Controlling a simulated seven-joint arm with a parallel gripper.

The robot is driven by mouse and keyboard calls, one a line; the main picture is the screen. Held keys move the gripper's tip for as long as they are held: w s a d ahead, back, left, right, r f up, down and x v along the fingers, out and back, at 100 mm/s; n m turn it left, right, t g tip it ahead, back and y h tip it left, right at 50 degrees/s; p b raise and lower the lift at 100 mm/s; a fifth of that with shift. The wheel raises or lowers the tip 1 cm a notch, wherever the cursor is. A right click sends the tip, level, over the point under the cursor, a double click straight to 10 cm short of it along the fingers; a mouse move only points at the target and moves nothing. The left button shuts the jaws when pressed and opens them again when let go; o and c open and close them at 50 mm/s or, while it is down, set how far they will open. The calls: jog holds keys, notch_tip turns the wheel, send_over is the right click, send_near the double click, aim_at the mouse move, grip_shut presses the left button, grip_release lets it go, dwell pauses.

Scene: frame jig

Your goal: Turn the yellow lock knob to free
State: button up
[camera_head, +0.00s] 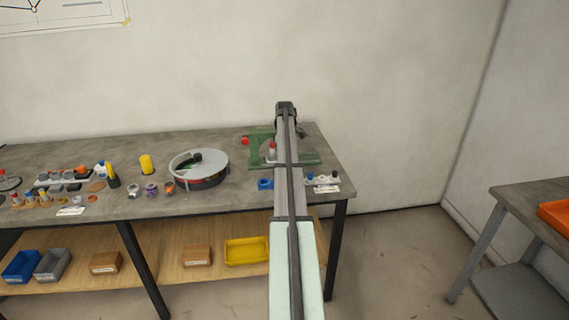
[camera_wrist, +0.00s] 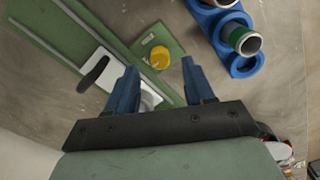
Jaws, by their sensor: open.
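The yellow lock knob (camera_wrist: 160,56) is in the wrist view, on a green plate of the jig (camera_wrist: 60,42). It lies between and beyond the fingertips of my gripper (camera_wrist: 158,76), which is open with nothing between its blue fingers. I cannot tell how far the fingers are above the knob or which way the knob is turned. In the head view my arm covers part of the green jig (camera_head: 256,148), and the knob cannot be made out there.
A blue holder (camera_wrist: 244,67) with cylindrical parts stands right of the knob in the wrist view. A dark handle (camera_wrist: 94,74) rises from the jig at left. In the head view, a round grey device (camera_head: 199,163) stands left of the jig on the bench (camera_head: 228,203).

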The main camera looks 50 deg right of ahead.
jog(key=shift+f, duration=1.85)
grip_shut()
